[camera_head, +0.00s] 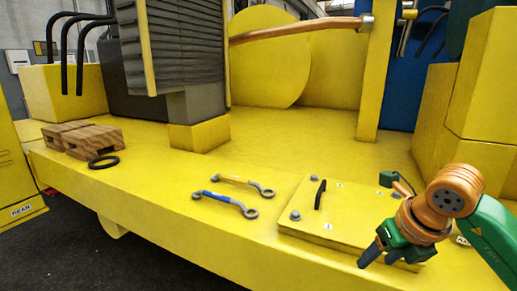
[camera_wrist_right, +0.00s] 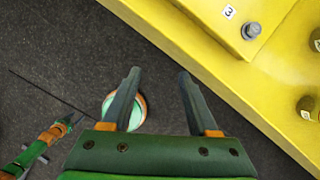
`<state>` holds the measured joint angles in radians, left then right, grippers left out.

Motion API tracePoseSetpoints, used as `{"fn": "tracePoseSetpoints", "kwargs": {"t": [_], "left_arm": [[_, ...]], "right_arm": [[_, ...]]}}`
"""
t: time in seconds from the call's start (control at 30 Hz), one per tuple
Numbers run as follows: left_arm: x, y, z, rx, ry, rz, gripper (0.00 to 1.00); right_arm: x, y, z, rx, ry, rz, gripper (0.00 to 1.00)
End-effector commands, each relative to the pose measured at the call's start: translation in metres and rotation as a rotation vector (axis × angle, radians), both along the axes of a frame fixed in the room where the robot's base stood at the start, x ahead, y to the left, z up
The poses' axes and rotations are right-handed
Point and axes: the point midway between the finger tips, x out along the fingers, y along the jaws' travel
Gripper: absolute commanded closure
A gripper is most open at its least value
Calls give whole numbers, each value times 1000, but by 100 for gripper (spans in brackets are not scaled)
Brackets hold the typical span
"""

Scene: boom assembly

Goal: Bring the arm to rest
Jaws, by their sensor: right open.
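My right arm comes in from the right in the head view. Its gripper (camera_head: 372,254) is over the front right edge of the yellow deck (camera_head: 150,215), beside the hatch plate (camera_head: 345,212). In the right wrist view the right gripper (camera_wrist_right: 158,80) has its two fingers apart, with nothing between them but dark floor. A green and orange arm at the lower left of that view appears to be my left one; its gripper (camera_wrist_right: 70,121) is small, and its opening is unclear. The left arm is not in the head view.
Two wrenches, blue-marked (camera_head: 226,202) and orange-marked (camera_head: 234,180), lie left of the plate. Wooden blocks (camera_head: 90,140) and a black ring (camera_head: 103,162) are at left. Yellow boxes (camera_head: 485,85) stand behind my right arm. Dark floor (camera_wrist_right: 50,60) lies clear before the deck.

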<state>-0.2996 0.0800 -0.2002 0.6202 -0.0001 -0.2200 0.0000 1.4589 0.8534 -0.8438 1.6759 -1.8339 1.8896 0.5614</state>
Motion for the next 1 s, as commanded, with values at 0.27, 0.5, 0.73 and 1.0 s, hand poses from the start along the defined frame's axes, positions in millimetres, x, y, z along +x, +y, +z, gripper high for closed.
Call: {"fn": "tracePoseSetpoints", "kwargs": {"t": [0.27, 0.5, 0.73, 1.0], "left_arm": [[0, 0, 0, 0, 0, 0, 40], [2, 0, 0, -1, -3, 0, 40], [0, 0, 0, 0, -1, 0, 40], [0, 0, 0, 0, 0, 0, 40]], "right_arm": [[3, 50, -30, 223, 77, 112, 40], [3, 124, -58, 631, 177, 185, 40], [42, 183, -95, 1508, 266, -220, 40], [47, 92, -292, 1829, 173, -1397, 40]]}}
